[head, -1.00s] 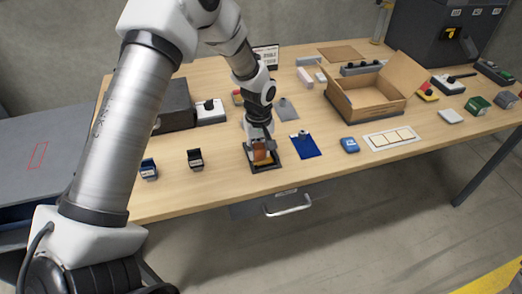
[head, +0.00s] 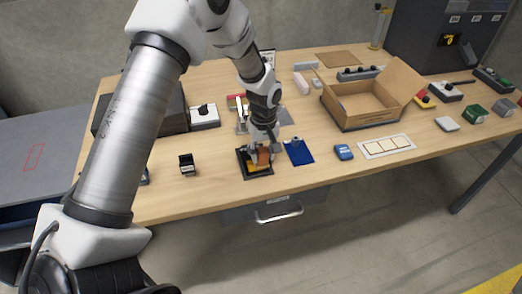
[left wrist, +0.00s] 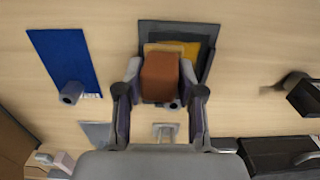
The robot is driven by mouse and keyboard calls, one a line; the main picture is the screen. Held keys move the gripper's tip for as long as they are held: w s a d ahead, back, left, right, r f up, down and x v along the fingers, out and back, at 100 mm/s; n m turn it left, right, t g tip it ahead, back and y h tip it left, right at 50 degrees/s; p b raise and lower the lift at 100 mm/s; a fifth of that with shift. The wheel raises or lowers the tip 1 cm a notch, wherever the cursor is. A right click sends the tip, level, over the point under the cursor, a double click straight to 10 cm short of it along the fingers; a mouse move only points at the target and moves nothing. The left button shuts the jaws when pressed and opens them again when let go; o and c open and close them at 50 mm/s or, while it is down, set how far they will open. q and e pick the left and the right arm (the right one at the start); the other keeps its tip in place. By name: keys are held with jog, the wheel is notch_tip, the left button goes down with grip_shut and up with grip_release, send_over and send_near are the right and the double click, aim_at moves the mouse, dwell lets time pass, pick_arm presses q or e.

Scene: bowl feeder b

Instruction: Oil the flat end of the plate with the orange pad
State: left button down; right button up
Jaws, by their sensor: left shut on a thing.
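My left gripper (left wrist: 160,98) is shut on an orange-brown block (left wrist: 160,77), likely the orange pad, with a finger on each side. The block (head: 263,156) is over the right part of a black square tray (head: 242,170); I cannot tell whether it touches the tray. A yellow surface (left wrist: 191,48) shows inside the tray, partly hidden by the block. A blue plate (head: 299,153) with a grey knob lies right of the tray. A grey plate (head: 286,117) lies behind, partly hidden by my left arm. Which one the task means is unclear. My right gripper is out of view.
An open cardboard box (head: 361,105) stands to the right. A small black holder (head: 187,165) stands left of the tray. The table's front edge is close.

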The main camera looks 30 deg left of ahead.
aim_at(268, 149)
pick_arm(q)
jog(key=shift+w+d+r+p, duration=0.1)
jog(key=shift+w+r+p, duration=0.4)
jog(key=shift+r, duration=0.3)
jog(key=shift+w+d+r+p, duration=0.1)
jog(key=shift+d+r+p, duration=0.1)
jog(key=shift+r+p, duration=0.35)
jog(key=shift+w+d+r+p, duration=0.1)
jog(key=shift+d+r+p, duration=0.1)
jog(key=shift+r+p, duration=0.35)
notch_tip(268, 149, up, 2)
jog(key=shift+s+a+r+p, duration=0.1)
jog(key=shift+a+p, duration=0.05)
jog(key=shift+p, duration=0.8)
jog(key=shift+r+p, duration=0.65)
jog(key=shift+r, duration=0.15)
jog(key=shift+f, duration=0.1)
